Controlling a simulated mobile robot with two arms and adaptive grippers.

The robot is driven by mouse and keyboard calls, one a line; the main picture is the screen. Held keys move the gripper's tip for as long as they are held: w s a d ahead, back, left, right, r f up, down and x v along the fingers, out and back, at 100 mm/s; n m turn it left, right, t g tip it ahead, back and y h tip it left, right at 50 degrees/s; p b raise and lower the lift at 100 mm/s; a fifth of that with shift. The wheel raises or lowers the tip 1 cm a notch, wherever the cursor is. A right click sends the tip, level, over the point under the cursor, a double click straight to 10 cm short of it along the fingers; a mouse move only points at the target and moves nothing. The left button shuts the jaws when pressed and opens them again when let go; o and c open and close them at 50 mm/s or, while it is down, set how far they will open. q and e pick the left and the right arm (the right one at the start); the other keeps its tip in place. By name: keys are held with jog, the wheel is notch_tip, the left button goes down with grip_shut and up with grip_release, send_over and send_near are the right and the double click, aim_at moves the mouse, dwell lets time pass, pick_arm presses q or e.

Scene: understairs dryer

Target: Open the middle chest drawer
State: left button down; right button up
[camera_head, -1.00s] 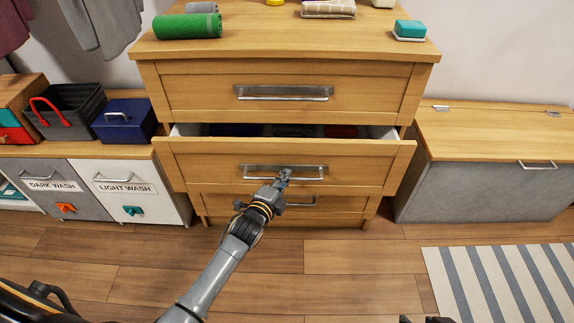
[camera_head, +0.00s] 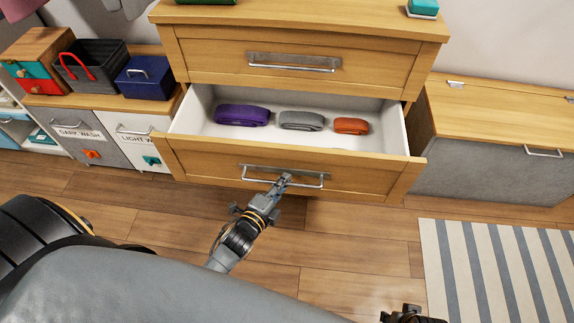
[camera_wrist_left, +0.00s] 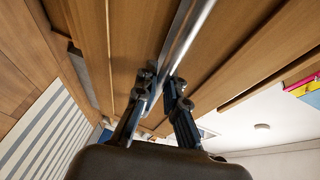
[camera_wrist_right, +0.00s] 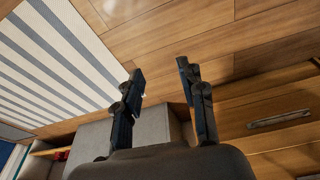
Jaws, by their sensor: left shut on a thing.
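The middle chest drawer (camera_head: 215,165) is wooden with a white inside and is pulled well out of the chest. A purple roll (camera_head: 242,115), a grey roll (camera_head: 301,120) and an orange roll (camera_head: 351,126) lie inside it. My left gripper (camera_head: 285,181) is shut on the middle drawer's metal handle (camera_head: 313,184), near its centre. The left wrist view shows the fingers around the handle bar (camera_wrist_left: 186,40). My right gripper (camera_wrist_right: 160,82) is open and empty in the right wrist view, apart from the chest. It shows only partly at the head view's bottom edge.
The top drawer (camera_head: 225,55) is closed above. A striped rug (camera_head: 490,265) lies on the floor at right, below a grey bench with a wooden lid (camera_head: 490,115). Labelled wash bins (camera_head: 75,135) stand at left. Wood floor in front is clear.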

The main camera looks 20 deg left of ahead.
pick_arm(q)
jog(key=s, duration=0.2)
jog(key=s+d+p, duration=0.1)
jog(key=s, duration=0.1)
jog(key=shift+s+d, duration=0.1)
jog(key=shift+s, duration=0.05)
pick_arm(e)
jog(key=f, duration=0.2)
jog(key=s+f, duration=0.1)
jog(key=f, duration=0.1)
jog(key=shift+s+f, duration=0.1)
pick_arm(q)
jog(key=c, duration=1.4)
grip_release()
jog(key=v, duration=1.2)
jog(key=shift+f, duration=0.1)
